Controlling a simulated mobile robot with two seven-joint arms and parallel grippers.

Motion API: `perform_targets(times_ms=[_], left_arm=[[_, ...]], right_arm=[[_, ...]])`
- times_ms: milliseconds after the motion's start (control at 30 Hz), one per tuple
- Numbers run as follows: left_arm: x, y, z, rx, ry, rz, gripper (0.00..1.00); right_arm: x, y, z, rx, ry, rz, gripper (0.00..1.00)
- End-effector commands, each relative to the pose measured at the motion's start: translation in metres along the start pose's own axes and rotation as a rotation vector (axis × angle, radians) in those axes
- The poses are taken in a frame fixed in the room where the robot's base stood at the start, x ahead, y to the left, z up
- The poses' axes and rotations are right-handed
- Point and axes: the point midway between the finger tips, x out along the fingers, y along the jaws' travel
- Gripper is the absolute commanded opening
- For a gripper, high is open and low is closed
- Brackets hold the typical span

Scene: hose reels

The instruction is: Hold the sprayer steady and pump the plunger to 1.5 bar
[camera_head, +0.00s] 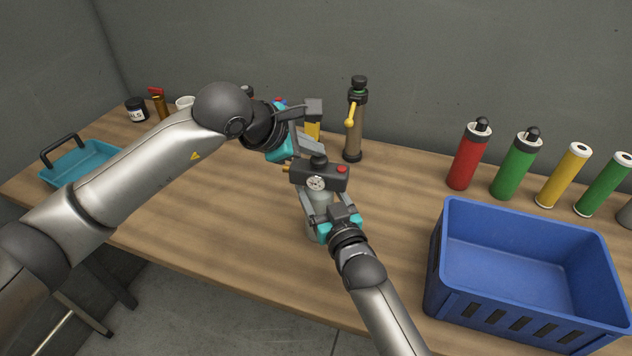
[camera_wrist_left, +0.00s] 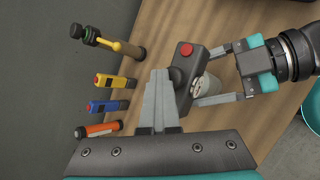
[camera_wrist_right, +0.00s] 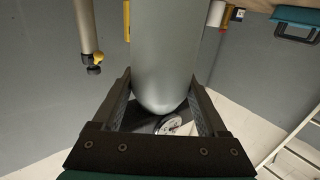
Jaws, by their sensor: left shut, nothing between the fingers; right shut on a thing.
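The sprayer stands on the wooden bench with a grey tank (camera_wrist_right: 165,50) and a dark head (camera_head: 333,177) carrying a round gauge (camera_head: 316,183) and a red button (camera_wrist_left: 186,49). I cannot read the gauge. The dark plunger knob (camera_head: 318,160) shows on top in the head view. My right gripper (camera_head: 321,203) is shut around the tank, one finger on each side, as the right wrist view shows. My left gripper (camera_wrist_left: 158,80) is shut and empty, its fingertips at the top of the sprayer near the knob. Whether they touch the knob I cannot tell.
A blue crate (camera_head: 440,255) stands at the right front. Red (camera_head: 467,158), green (camera_head: 515,165) and yellow (camera_head: 563,175) cylinders stand behind it. A brown cylinder with a yellow handle (camera_head: 354,130) stands behind the sprayer. A teal tray (camera_head: 62,172) is at the left.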

Motion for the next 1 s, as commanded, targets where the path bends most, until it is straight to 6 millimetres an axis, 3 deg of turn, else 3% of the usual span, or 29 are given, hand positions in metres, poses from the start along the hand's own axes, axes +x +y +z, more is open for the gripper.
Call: perform_targets(times_ms=[33, 533, 1000], left_arm=[[0.005, -0.014, -0.012, -0.008, 0.037, -0.044, 0.00], [-0.028, 0.013, 0.017, -0.004, 0.030, -0.037, 0.00], [-0.032, 0.018, 0.021, -0.003, 0.025, -0.032, 0.00]], right_arm=[[0.001, -0.001, -0.002, 0.008, 0.005, -0.001, 0.00], [0.001, 0.001, -0.001, 0.008, 0.003, 0.003, 0.00], [0.001, 0.002, -0.001, 0.003, 0.001, 0.003, 0.00]])
